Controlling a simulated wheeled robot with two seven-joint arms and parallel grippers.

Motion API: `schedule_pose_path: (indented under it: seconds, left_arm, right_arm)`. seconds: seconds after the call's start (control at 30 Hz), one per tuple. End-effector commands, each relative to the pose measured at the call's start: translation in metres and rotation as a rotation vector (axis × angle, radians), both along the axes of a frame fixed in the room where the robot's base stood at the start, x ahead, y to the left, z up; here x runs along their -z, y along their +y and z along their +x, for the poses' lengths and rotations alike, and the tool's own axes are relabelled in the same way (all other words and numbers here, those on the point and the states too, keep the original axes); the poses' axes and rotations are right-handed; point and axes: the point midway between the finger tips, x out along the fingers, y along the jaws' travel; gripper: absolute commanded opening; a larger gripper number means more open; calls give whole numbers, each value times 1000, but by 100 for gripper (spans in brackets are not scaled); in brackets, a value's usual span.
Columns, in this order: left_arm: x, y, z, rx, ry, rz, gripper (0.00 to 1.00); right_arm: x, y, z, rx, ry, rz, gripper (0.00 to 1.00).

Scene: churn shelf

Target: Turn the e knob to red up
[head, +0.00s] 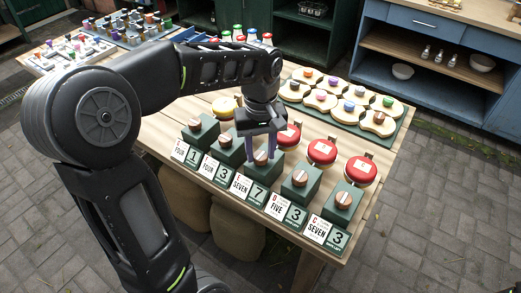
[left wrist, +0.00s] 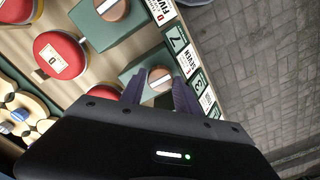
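The e knob (head: 261,158) is a copper-coloured round knob with a pale stripe, on a dark green block behind the SEVEN 7 card (head: 247,190). My left gripper (head: 261,148) points down over it, one finger on each side. In the left wrist view the same knob (left wrist: 159,79) shows between the two spread fingertips (left wrist: 159,88); I cannot tell whether they touch it. A red round cap (head: 288,135) stands behind its block, partly hidden by my gripper. The card's letter is too small to read surely. My right gripper is not in view.
Red caps (head: 322,152) and a yellow cap (head: 224,107) stand behind. Wooden boards with coloured pegs (head: 349,106) lie farther back on the table.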

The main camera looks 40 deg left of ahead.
Motion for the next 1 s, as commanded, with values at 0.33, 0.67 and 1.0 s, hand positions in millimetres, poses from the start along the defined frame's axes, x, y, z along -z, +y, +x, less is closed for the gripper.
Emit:
schedule_pose_path:
  seconds: [0.33, 0.67, 1.0]
  left_arm:
    - [0, 0, 0, 2, 1, 0, 56]
    - [-17, 0, 0, 2, -1, 1, 56]
    - [-69, 0, 0, 2, -1, -1, 56]
  right_arm:
    - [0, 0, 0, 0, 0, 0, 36]
    - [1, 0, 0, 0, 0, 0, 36]
    - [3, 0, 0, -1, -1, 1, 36]
